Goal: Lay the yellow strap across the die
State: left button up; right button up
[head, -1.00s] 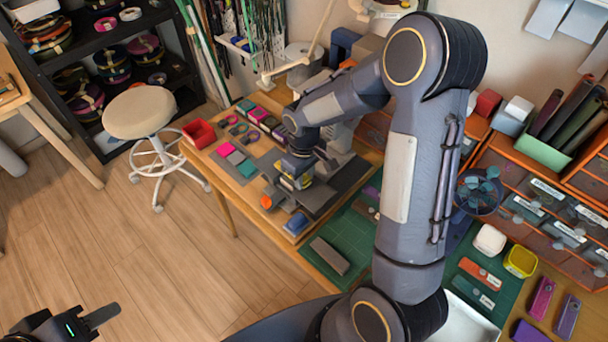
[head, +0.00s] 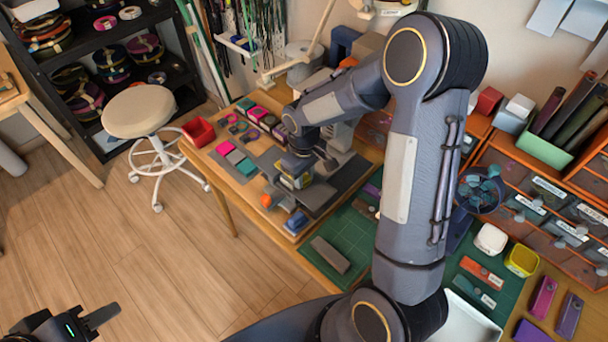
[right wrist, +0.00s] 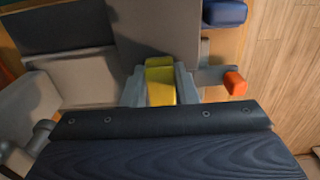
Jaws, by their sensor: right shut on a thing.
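My right gripper (right wrist: 160,88) is shut on the yellow strap (right wrist: 160,78), which shows as a short yellow piece between its fingers in the right wrist view. In the head view the right gripper (head: 294,180) is low over the grey tooling on the wooden table, with a bit of yellow beside it. A flat grey piece (right wrist: 155,28) lies just beyond the strap; I cannot tell whether it is the die, or whether the strap touches it. My left gripper (head: 100,316) is at the lower left over the floor, empty; its finger gap is not clear.
An orange knob (right wrist: 235,84) and a blue block (right wrist: 224,12) are close to the right gripper. A red bin (head: 198,131) stands at the table's far left corner. A grey bar (head: 330,255) lies on the green mat. A stool (head: 138,112) stands beyond the table.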

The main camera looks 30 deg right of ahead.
jog(key=o, duration=1)
notch_tip(320, 180, up, 8)
jog(key=shift+f, duration=0.25)
jog(key=shift+s+r, duration=0.2)
jog(key=shift+r, duration=0.3)
jog(key=s+a+r+m+t+y, duration=0.1)
jog(key=s+r+m+t, duration=0.1)
jog(key=s, duration=0.4)
jog(key=s+a+r+m+t+y, duration=0.1)
jog(key=s+r, duration=0.2)
jog(key=s, duration=0.4)
jog(key=s+a+r+m+t+y, duration=0.1)
jog(key=s+r+m+t, duration=0.1)
jog(key=s, duration=0.5)
jog(key=shift+a+r+m+t+y, duration=0.3)
jog(key=shift+a+r+y, duration=0.1)
jog(key=shift+r, duration=0.15)
